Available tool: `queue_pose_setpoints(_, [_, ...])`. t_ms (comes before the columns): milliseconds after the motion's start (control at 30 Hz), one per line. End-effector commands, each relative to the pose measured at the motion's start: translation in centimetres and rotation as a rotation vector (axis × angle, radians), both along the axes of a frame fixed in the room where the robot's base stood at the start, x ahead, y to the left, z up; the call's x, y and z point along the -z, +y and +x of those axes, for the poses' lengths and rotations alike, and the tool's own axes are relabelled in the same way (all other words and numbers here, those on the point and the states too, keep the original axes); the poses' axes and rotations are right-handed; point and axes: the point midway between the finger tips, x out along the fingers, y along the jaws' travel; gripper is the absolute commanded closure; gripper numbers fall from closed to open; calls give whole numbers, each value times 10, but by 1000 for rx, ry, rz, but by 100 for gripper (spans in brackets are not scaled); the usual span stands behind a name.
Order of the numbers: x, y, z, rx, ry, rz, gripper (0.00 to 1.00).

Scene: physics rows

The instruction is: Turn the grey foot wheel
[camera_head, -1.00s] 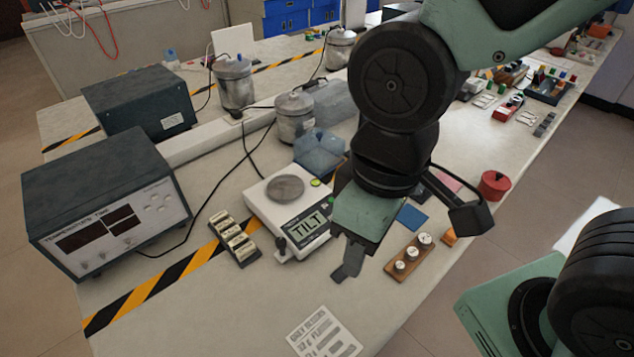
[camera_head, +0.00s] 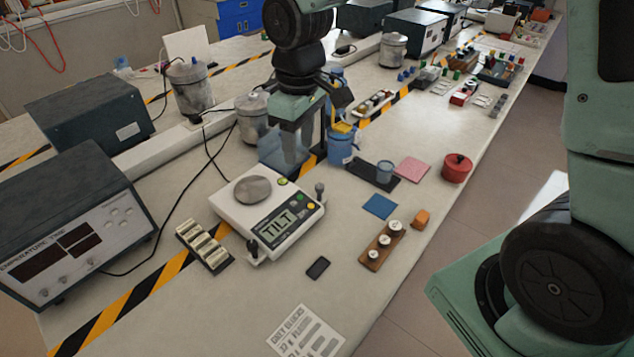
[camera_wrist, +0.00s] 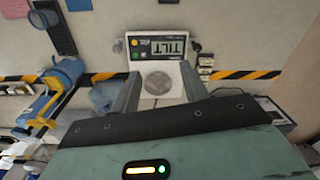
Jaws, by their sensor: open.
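The white balance (camera_head: 228,206) stands on the bench with a round grey pan (camera_head: 253,190) and a display reading TILT (camera_head: 278,226). A grey foot wheel (camera_head: 319,188) sticks out at its right corner. A dark foot wheel (camera_head: 252,247) is at its front left corner. In the wrist view the balance is upside down, with the grey wheel (camera_wrist: 117,47) at left and the dark one (camera_wrist: 195,47) at right. My gripper (camera_head: 303,160) is open and empty, pointing down behind the balance, apart from both wheels. The wrist view shows its spread fingers (camera_wrist: 160,88).
A blue jug (camera_head: 342,146) and a translucent blue container (camera_head: 272,150) are close to my gripper. A weight block (camera_head: 377,254), blue pad (camera_head: 380,206) and dark tray (camera_head: 362,175) lie right of the balance. A black weight rack (camera_head: 205,248) is at left.

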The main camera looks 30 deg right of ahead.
Motion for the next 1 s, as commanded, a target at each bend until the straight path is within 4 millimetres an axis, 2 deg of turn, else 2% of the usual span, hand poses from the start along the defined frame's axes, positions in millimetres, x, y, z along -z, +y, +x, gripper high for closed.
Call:
queue_pose_setpoints(33, [11, -19, 25, 18, 4, -5, 55])
queue_pose_setpoints(100, [22, -42, 51, 25, 4, -15, 55])
queue_pose_setpoints(200, [33, -68, 76, 31, 1, -26, 55])
queue_pose_setpoints(300, [40, -83, 88, 33, 0, -33, 55])
queue_pose_setpoints(467, [50, -88, 91, 31, 3, -38, 55])
queue_pose_setpoints(567, [64, -88, 90, 31, 4, -37, 55])
queue_pose_setpoints(1000, [154, -87, 89, 31, 6, -37, 55])
